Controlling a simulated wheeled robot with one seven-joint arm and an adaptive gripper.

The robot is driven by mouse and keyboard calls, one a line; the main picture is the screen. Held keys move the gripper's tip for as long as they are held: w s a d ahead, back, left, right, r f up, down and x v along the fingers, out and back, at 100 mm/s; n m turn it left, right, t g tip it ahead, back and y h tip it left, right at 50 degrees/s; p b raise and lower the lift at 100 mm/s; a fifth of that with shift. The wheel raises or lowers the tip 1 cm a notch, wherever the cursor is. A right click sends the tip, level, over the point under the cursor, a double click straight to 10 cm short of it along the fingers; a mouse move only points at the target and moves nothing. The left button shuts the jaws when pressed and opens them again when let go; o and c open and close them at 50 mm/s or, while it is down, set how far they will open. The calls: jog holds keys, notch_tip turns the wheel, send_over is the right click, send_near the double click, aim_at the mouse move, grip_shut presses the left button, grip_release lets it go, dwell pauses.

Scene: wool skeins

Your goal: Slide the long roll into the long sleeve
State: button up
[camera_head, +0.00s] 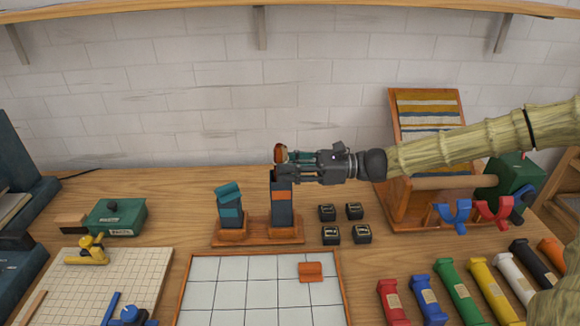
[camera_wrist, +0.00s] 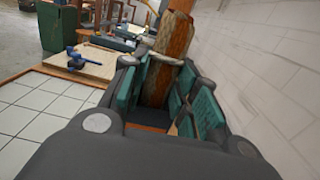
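The long roll (camera_head: 280,153) is orange-brown and stands roughly upright between the fingers of my gripper (camera_head: 290,158). In the wrist view the roll (camera_wrist: 170,48) lies between the teal finger pads, which appear to be against both sides. The long sleeve (camera_head: 281,208) is a tall dark-blue tube with an orange band, upright on a wooden base (camera_head: 258,227). My gripper is directly above its mouth. My fingers hide the roll's lower end, so I cannot tell whether it is inside the sleeve. A shorter sleeve (camera_head: 231,216) at left has a tilted teal roll (camera_head: 228,191) at its top.
Several small black blocks (camera_head: 331,235) sit right of the base. A tiled board (camera_head: 230,290) with an orange piece (camera_head: 311,271) lies in front. Coloured rolls (camera_head: 455,290) lie at front right. A striped wooden rack (camera_head: 430,135) stands behind. A green box (camera_head: 115,218) is at left.

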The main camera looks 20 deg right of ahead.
jog(key=shift+o, duration=0.3)
jog(key=shift+s+d+f, duration=0.2)
jog(key=shift+d+f, duration=0.2)
jog(key=shift+f, duration=0.2)
jog(key=shift+s+d+f, duration=0.2)
jog(key=shift+d+f, duration=0.2)
jog(key=shift+f, duration=0.15)
jog(key=shift+o, duration=0.4)
jog(key=r+v, duration=0.1)
jog(key=v, duration=0.7)
jog(key=shift+w+d, duration=0.25)
jog(key=shift+d, duration=0.25)
jog(key=shift+s+d+r, duration=0.3)
jog(key=shift+d+r, duration=0.2)
jog(key=shift+d, duration=0.1)
jog(key=shift+s+r, duration=0.1)
jog(key=shift+a, duration=0.3)
jog(key=shift+d, duration=0.5)
jog(key=shift+a, duration=0.2)
